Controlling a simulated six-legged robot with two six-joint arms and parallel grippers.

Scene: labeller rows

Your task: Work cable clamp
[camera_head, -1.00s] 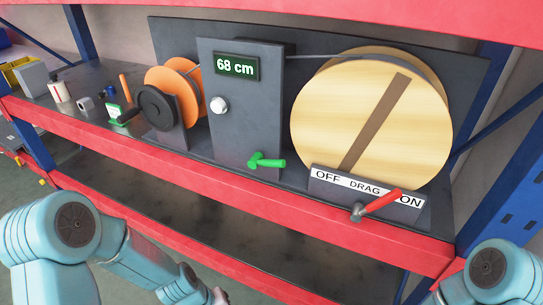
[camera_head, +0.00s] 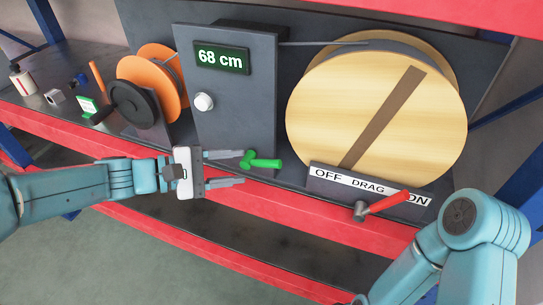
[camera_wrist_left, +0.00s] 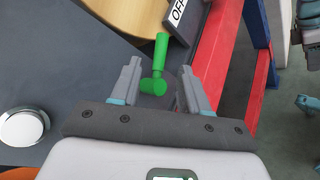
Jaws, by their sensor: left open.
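The cable clamp appears to be the green lever (camera_head: 262,162) low on the front of the grey meter housing (camera_head: 232,112). Its handle points right in the head view. My left gripper (camera_head: 242,168) is open, its fingertips just left of the lever. In the left wrist view the green lever (camera_wrist_left: 158,66) lies ahead, between and beyond the open fingers, with no clear contact. The housing's display (camera_head: 221,60) reads 68 cm. My right arm shows at the lower right of the head view, but its gripper is out of view.
A large wooden reel (camera_head: 340,110) stands right of the housing. Below it is an OFF/DRAG/ON plate (camera_head: 330,178) with a red lever (camera_head: 388,203) near ON. An orange spool (camera_head: 168,72) with a black handwheel (camera_head: 128,100) stands left. The red shelf edge (camera_head: 70,135) runs below.

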